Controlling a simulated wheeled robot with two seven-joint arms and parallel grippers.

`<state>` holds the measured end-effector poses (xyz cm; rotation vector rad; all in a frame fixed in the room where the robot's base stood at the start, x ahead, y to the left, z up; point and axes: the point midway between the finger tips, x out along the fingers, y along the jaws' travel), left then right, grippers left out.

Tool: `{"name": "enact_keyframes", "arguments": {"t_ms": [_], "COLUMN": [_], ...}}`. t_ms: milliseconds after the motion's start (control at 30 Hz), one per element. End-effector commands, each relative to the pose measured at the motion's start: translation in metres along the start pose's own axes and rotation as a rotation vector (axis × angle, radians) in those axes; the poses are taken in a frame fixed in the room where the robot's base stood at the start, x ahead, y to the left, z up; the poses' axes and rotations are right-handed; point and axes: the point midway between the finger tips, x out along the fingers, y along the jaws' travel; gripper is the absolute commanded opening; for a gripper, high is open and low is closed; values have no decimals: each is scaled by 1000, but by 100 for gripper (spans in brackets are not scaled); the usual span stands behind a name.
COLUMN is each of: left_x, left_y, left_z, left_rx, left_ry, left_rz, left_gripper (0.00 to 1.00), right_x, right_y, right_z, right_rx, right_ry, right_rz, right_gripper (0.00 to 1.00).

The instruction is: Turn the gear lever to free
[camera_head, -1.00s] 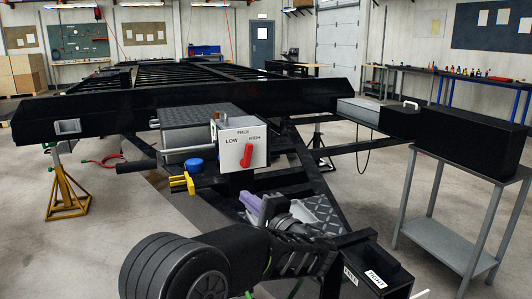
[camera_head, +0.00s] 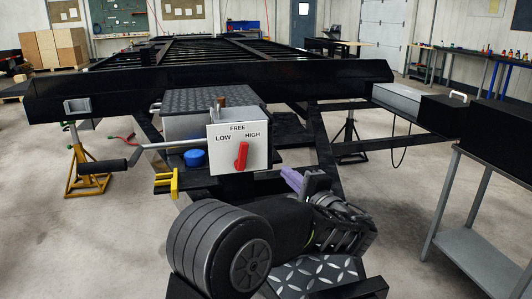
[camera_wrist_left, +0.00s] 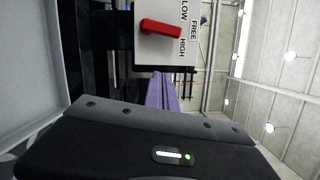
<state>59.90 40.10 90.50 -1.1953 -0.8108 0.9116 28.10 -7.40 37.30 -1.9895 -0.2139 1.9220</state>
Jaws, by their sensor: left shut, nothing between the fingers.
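The gear lever (camera_head: 241,155) is a red handle on a white panel (camera_head: 226,155) marked LOW, FREE and HIGH. It points up and slightly right, towards HIGH. It also shows in the left wrist view (camera_wrist_left: 160,27), where the panel (camera_wrist_left: 150,51) appears turned on its side. My left gripper (camera_head: 292,179), with purple fingers, is shut and empty. It is to the lower right of the panel, apart from the lever. The purple fingers (camera_wrist_left: 162,90) also show in the left wrist view, below the panel. My right gripper is not in view.
A crank handle (camera_head: 110,166) sticks out left of the panel. A blue cap (camera_head: 194,158) and yellow bracket (camera_head: 168,182) are nearby. The black trailer frame (camera_head: 290,74) extends behind. A grey cart (camera_head: 484,232) stands at right; open floor lies at left.

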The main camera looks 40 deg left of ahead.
Motion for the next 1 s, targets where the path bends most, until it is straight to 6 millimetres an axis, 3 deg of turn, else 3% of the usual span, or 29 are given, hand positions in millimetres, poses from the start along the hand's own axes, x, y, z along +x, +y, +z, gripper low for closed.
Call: {"name": "enact_keyframes", "arguments": {"t_ms": [367,567,767,1000], "left_x": [2,14,43,94], "left_y": [0,0,1,0], "left_z": [0,1,1,1], "left_rx": [0,1,0,-1], "left_ry": [-1,-3,-5,-4], "left_rz": [1,1,0,-1], "left_gripper": [0,0,0,0], "right_x": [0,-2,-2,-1], "right_y": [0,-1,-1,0], "right_z": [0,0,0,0], "right_rx": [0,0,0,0], "right_ry": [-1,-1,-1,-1], "right_rz": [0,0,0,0], "right_gripper": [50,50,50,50]}}
